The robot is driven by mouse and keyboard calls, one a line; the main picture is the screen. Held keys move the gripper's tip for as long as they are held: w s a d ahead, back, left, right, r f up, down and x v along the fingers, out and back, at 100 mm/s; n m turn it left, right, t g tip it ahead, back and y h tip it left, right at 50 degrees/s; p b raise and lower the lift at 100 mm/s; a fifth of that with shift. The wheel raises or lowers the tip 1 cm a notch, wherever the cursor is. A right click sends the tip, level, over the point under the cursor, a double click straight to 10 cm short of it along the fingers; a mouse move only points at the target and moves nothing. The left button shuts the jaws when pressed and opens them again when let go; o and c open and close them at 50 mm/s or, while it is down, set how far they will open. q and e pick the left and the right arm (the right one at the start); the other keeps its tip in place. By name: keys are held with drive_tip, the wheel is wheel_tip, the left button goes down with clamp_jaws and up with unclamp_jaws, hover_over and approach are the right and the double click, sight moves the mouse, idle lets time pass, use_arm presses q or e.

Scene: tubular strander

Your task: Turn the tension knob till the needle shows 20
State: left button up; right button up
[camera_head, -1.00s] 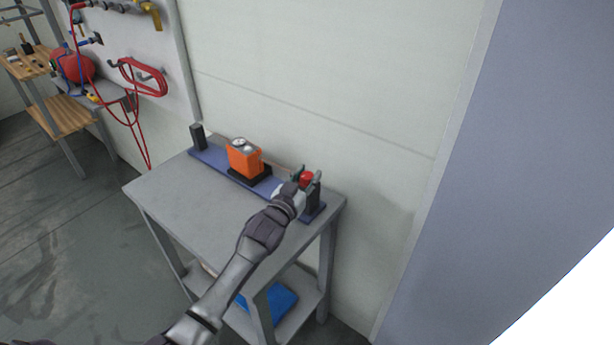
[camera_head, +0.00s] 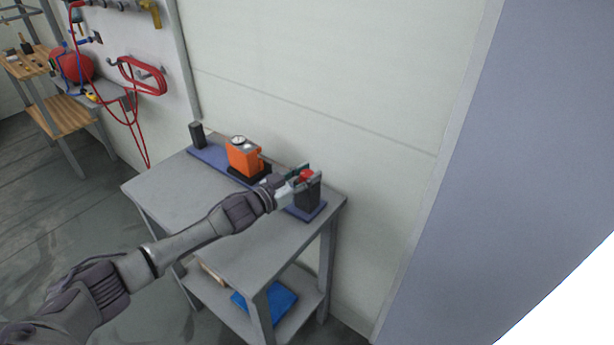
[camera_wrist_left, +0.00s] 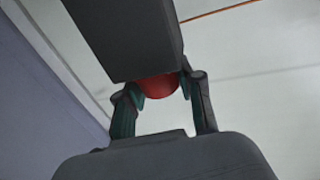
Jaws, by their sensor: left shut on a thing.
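The red tension knob (camera_head: 306,175) sits at the dark post (camera_head: 308,196) on the right end of the blue base plate (camera_head: 209,156). My left gripper (camera_head: 304,178) is shut on the knob, with a finger on each side. In the left wrist view the red knob (camera_wrist_left: 158,86) shows between the two fingers, partly hidden by the dark block. The orange gauge box (camera_head: 244,157) stands mid-plate with a round dial (camera_head: 239,141) on top. The needle is too small to read. My right gripper is not in view.
The plate lies on a grey table (camera_head: 172,190) against a pale wall. A second dark post (camera_head: 197,135) stands at the plate's left end. A blue item (camera_head: 272,299) lies on the lower shelf. A grey-blue panel (camera_head: 480,160) rises at the right.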

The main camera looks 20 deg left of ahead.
use_arm(q)
drive_tip(key=shift+r, duration=0.15)
drive_tip(key=o, duration=1.2)
drive_tip(key=shift+c, duration=0.2)
drive_tip(key=shift+s+a, duration=0.15)
drive_tip(key=shift+s, duration=0.05)
drive_tip(key=v, duration=1.1)
drive_tip(key=shift+s, duration=0.2)
drive_tip(key=shift+a, duration=0.15)
